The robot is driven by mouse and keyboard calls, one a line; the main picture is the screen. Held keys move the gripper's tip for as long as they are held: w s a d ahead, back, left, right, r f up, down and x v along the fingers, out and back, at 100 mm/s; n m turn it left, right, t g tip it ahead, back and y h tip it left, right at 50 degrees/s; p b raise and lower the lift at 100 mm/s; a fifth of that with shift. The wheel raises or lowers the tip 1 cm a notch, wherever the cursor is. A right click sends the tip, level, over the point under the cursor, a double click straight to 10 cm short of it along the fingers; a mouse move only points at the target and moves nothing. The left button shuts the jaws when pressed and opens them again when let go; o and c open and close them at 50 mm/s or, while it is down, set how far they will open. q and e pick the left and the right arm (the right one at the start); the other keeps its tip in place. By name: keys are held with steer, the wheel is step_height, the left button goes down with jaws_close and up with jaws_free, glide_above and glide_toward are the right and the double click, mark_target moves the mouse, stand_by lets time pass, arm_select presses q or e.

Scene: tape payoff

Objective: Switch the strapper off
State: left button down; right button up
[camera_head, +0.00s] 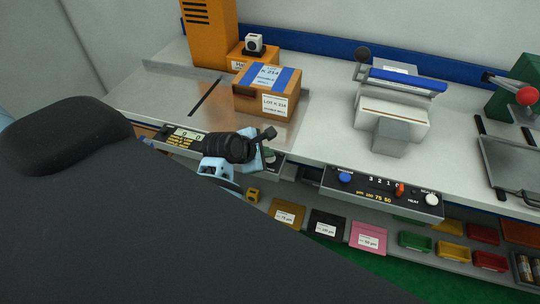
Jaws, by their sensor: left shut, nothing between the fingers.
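The strapper has a steel worktop (150,98) with a dark slot and a tall orange housing (209,35) behind it. Its front control strip (187,137) carries a small display and a dark knob (165,129) at the left end. My left gripper (268,134) is shut and empty. It is in front of the strip's right part, over the worktop's front edge, and hides part of the controls. A little of the panel (273,162) shows just below and right of it. I cannot tell whether it touches anything. My right gripper is out of view.
A cardboard box (265,104) with blue bands sits on the worktop. Right of it stand a blue-and-white sealer (397,101) and a control panel (381,192) with several knobs. Coloured bins (415,241) fill the shelf below. A red-knobbed lever (526,95) is far right.

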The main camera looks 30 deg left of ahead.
mark_target(267, 159)
arm_select(q)
steer(key=shift+r, duration=0.6)
step_height(267, 159, up, 6)
stand_by(0.5)
steer(key=shift+f, duration=0.1)
